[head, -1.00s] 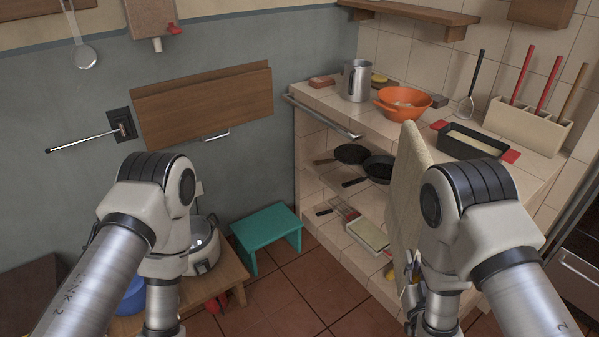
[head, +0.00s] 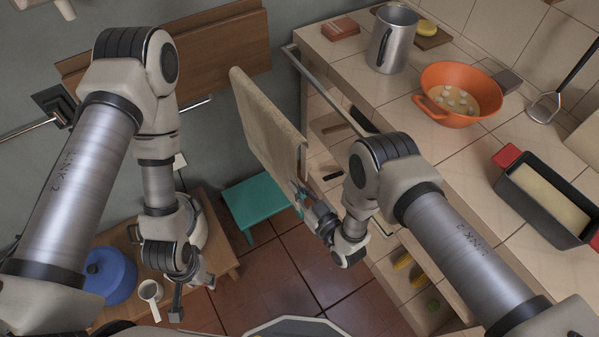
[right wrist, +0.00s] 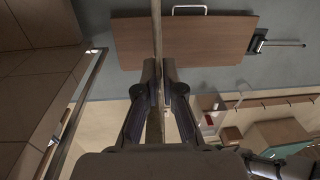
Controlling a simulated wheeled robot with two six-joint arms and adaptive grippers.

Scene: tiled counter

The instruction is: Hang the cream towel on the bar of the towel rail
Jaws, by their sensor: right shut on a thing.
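The cream towel (head: 262,125) hangs in a flat folded sheet, seen at a slant in the head view. My right gripper (head: 300,192) is shut on its lower near edge. In the right wrist view the towel (right wrist: 157,50) is edge-on between the closed fingers (right wrist: 158,88). The metal bar (head: 318,80) of the towel rail runs along the counter's front edge, to the right of the towel and apart from it. The bar also shows at the left of the right wrist view (right wrist: 76,112). My left gripper (head: 177,300) is low at the left, its jaw opening unclear.
The tiled counter (head: 345,58) holds a metal mug (head: 392,40), an orange colander (head: 455,92) and a loaf pan (head: 545,205). A wooden board (head: 225,50) and a rod on a dark plate (head: 52,104) are on the wall. A teal stool (head: 255,205) stands below.

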